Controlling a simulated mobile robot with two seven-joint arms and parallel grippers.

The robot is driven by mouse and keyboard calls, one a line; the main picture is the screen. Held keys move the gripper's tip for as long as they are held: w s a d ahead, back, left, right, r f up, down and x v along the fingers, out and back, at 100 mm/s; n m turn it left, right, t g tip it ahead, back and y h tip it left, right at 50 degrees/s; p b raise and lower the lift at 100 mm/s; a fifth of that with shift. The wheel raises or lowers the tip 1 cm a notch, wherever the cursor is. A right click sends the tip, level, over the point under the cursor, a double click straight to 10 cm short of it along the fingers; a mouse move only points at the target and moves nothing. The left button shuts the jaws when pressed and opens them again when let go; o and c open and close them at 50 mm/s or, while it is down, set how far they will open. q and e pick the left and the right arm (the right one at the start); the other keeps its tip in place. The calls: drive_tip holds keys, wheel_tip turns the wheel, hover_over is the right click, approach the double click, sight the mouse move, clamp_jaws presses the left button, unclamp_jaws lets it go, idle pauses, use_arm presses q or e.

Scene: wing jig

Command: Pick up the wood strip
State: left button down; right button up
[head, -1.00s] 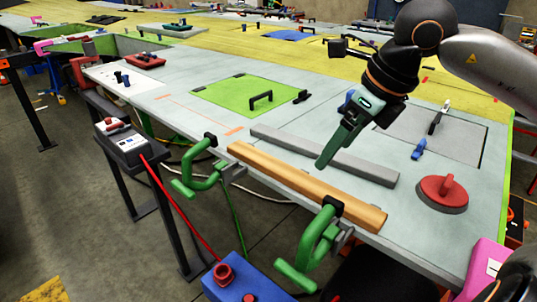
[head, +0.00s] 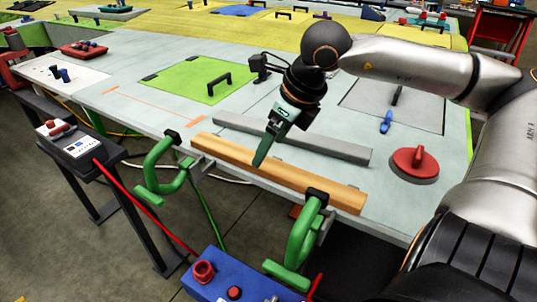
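The wood strip (head: 222,150) is a long tan bar lying along the near edge of the pale table. One green clamp (head: 160,170) stands by its left end and another green clamp (head: 300,240) by its right part. My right gripper (head: 259,160) comes down from above, with its green fingers pointing down and their tips overlapping the strip's middle. I cannot tell whether they touch it. The fingers show side-on as one shape, so their opening is hidden. My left gripper is not in view.
A grey bar (head: 330,145) lies just behind the strip, parallel to it. A red-handled disc (head: 415,165) sits to the right. A green panel with a black handle (head: 190,85) lies behind. A blue box (head: 235,285) stands in front, below the edge.

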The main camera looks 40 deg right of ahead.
sight(269, 167)
drive_tip(key=shift+w+p+x, duration=0.2)
drive_tip(key=shift+p+x, duration=0.25)
drive_tip(key=shift+x, duration=2)
drive_tip(key=shift+c, duration=0.4)
drive_tip(key=shift+r, duration=0.1)
clamp_jaws()
